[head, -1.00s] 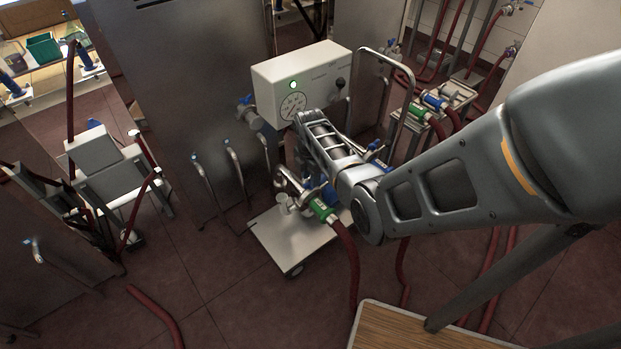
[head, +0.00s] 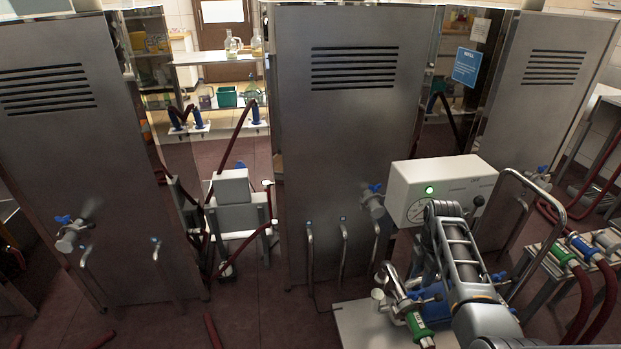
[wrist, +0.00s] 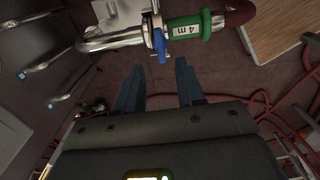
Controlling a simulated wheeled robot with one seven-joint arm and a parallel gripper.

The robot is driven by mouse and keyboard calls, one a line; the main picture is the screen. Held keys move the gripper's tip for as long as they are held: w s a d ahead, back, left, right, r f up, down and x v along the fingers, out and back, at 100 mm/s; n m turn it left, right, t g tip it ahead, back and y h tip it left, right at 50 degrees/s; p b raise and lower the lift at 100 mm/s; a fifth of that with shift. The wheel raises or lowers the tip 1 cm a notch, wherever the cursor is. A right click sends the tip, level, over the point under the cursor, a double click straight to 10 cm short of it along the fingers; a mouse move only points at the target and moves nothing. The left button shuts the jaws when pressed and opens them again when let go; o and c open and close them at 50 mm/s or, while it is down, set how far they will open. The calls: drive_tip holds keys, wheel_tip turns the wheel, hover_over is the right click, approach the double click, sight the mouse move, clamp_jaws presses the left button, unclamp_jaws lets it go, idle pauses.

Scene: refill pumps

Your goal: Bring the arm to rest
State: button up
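My arm (head: 458,255) reaches from the bottom edge of the head view toward the pump cart's white control box (head: 440,188). My gripper is hidden in the head view. In the wrist view my gripper (wrist: 159,68) has its two dark fingers apart, with only floor and hoses visible between them. Ahead of the fingertips is a metal pipe with a blue valve lever (wrist: 159,46) and a green hose coupling (wrist: 187,29) marked "4 m". The fingers look apart from these. The green coupling (head: 419,328) also shows low in the head view.
A tall steel cabinet (head: 345,130) stands behind the cart, with bent pipes at its foot. The cart's pale platform (head: 360,325) lies below the box. A metal handle rail (head: 540,190) and another hose cart stand at right. Red hoses (wrist: 258,100) lie on the floor.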

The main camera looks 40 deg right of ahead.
drive_tip(key=s+a+f+m+t+h, duration=0.1)
drive_tip(key=a+f, duration=0.2)
drive_tip(key=a, duration=0.4)
drive_tip(key=s+a+f+m+t+h, duration=0.1)
drive_tip(key=a+f+t, duration=0.1)
drive_tip(key=a+f, duration=0.3)
drive_tip(key=s+a+r+m+t+h, duration=0.1)
drive_tip(key=s+a+r+m+t, duration=0.15)
drive_tip(key=a, duration=0.55)
drive_tip(key=s+a+r+m+t, duration=0.1)
drive_tip(key=s+a+r+t, duration=0.1)
drive_tip(key=s+a, duration=0.35)
drive_tip(key=s+a+r+m+t+y, duration=0.1)
drive_tip(key=s+a+r, duration=0.3)
drive_tip(key=r, duration=0.5)
drive_tip(key=s+a+r+m+t+y, duration=0.1)
drive_tip(key=s+a+r+m+t, duration=0.2)
drive_tip(key=r, duration=0.7)
drive_tip(key=s+a+r+m+t+y+b, duration=0.1)
drive_tip(key=s+a+r, duration=0.4)
drive_tip(key=r, duration=0.5)
drive_tip(key=a+m+t, duration=0.1)
drive_tip(key=t, duration=0.1)
drive_tip(key=shift+s+a+t, duration=0.2)
drive_tip(key=shift+a+t, duration=0.1)
drive_tip(key=shift+t, duration=0.05)
